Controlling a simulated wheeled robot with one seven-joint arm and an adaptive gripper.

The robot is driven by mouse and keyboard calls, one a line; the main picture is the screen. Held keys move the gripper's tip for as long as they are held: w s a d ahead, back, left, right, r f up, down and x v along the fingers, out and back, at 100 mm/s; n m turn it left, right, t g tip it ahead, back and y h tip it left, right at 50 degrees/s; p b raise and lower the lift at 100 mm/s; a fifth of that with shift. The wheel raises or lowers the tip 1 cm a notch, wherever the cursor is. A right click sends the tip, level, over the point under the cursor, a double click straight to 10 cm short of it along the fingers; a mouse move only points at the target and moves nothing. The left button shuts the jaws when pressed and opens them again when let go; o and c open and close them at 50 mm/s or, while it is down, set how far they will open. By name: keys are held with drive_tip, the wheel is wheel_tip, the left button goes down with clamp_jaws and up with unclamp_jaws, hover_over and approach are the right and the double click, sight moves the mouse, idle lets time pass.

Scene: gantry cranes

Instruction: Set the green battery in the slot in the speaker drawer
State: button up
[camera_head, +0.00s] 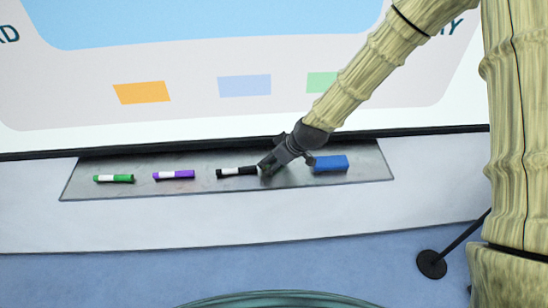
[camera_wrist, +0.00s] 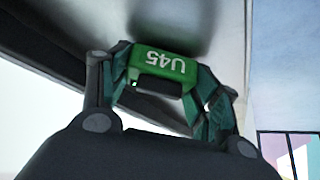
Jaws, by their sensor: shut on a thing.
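My gripper (camera_head: 267,167) is low over the grey tray under the board, between a black marker and a blue block. The wrist view shows my gripper (camera_wrist: 162,76) shut on a green block (camera_wrist: 160,62) with a white label reading "U45" upside down; this looks like the green battery. The block is not clearly visible in the head view, where my jaws are small and dark. I cannot make out a speaker drawer or a battery slot in either view.
The grey tray (camera_head: 79,187) holds a green marker (camera_head: 114,178), a purple marker (camera_head: 174,175), the black marker (camera_head: 236,171) close left of my gripper, and the blue block (camera_head: 330,163) close right. A large board (camera_head: 200,115) rises behind. A dark round-based post (camera_head: 432,264) stands lower right.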

drive_tip(key=shift+f, duration=0.2)
drive_tip(key=o, duration=1.1)
drive_tip(key=shift+o, duration=0.2)
drive_tip(key=shift+r, duration=0.2)
